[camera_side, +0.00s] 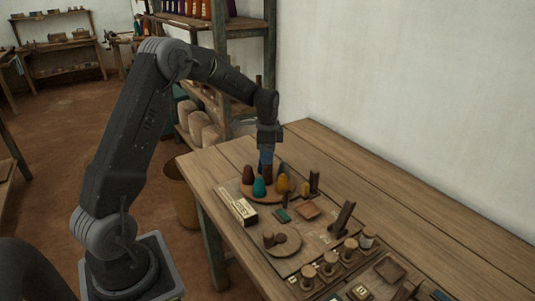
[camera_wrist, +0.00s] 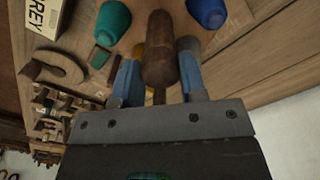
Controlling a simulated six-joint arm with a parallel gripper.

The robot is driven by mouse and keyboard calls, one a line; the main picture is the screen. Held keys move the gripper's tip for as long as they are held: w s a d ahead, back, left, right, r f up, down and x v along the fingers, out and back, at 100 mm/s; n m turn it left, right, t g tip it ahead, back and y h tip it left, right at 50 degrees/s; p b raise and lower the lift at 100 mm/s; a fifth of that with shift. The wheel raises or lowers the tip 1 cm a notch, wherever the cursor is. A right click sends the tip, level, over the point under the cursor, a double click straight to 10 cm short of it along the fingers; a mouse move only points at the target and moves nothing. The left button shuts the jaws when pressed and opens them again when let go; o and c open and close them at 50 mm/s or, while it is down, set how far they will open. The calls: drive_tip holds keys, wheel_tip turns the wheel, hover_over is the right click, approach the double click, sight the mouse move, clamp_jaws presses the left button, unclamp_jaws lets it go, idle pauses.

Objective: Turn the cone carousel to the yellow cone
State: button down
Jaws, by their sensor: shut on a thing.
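The cone carousel (camera_side: 272,199) is a round wooden disc on the bench. The yellow cone stands on the right side of the disc in the side view. My gripper (camera_side: 266,163) points down over the disc's middle, among the cones. In the wrist view its blue fingers are shut on a brown rounded knob (camera_wrist: 160,45). The teal cone (camera_wrist: 113,22) and blue cone (camera_wrist: 207,12) show beside it. The knob's foot is hidden.
A pale lettered box (camera_side: 244,211) lies just in front of the carousel. Small dark wooden posts (camera_side: 314,182) stand to its right. A round wooden disc (camera_side: 283,243) and a row of spools (camera_side: 329,263) sit nearer the camera. The bench's back strip is clear.

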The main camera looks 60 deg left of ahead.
drive_tip(key=shift+r+m, duration=0.1)
drive_tip(key=shift+m, duration=1.3)
drive_tip(key=c, duration=0.7)
unclamp_jaws()
wheel_tip(320, 180, up, 14)
drive_tip(key=shift+f, duration=0.15)
